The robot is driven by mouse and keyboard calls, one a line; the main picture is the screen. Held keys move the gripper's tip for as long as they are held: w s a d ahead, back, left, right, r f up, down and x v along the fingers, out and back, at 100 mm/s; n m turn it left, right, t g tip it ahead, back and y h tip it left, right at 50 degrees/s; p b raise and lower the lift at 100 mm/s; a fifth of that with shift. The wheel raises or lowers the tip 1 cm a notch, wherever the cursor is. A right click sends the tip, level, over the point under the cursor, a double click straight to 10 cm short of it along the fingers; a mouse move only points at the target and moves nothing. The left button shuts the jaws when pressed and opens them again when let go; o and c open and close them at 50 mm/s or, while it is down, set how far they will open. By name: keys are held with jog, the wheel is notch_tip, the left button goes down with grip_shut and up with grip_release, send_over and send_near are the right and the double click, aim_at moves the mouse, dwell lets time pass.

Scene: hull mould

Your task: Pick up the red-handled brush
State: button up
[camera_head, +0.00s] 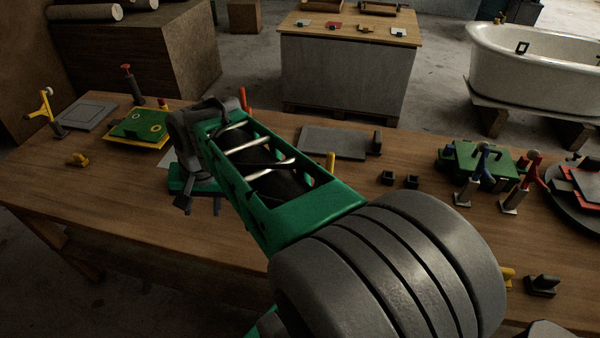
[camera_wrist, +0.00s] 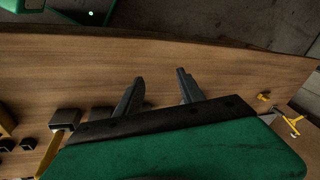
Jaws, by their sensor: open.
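I cannot clearly make out a red-handled brush. An upright red rod (camera_head: 243,98) shows just behind my arm on the long wooden table, its lower part hidden; I cannot tell whether it is the brush's handle. My gripper (camera_head: 200,208) hangs over the left half of the table, nearer the front than the red rod. In the wrist view my gripper (camera_wrist: 160,78) is open, with bare wood between its two dark fingers and nothing held. No red handle shows in the wrist view.
A green board (camera_head: 140,124) and a red-topped dark post (camera_head: 131,84) stand at the table's left. A grey plate (camera_head: 333,142) lies behind my arm. Red-and-grey (camera_head: 520,185) and blue-topped (camera_head: 470,180) clamps stand right. The table's front left is mostly clear.

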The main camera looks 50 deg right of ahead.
aim_at(291, 146)
jog(key=w+d+r+m+p, duration=0.2)
jog(key=w+d+m, duration=0.1)
jog(key=d+m, duration=0.95)
jog(key=s+d+m, duration=0.1)
jog(key=d+m, duration=0.2)
jog(key=d, duration=0.2)
jog(key=s+d+m+y+p, duration=0.1)
jog(key=s+d+m, duration=0.1)
jog(key=d, duration=0.3)
jog(key=s+d+f+m+p, duration=0.1)
jog(key=d+m, duration=0.3)
jog(key=d, duration=0.2)
jog(key=shift+s+t, duration=0.25)
jog(key=shift+t, duration=0.15)
jog(key=x, duration=0.7)
jog(key=shift+s+a+f, duration=0.1)
jog(key=shift+s+a, duration=0.15)
jog(key=shift+s, duration=0.05)
jog(key=shift+w+f, duration=0.15)
jog(key=shift+f, duration=0.15)
jog(key=shift+y, duration=0.3)
grip_shut()
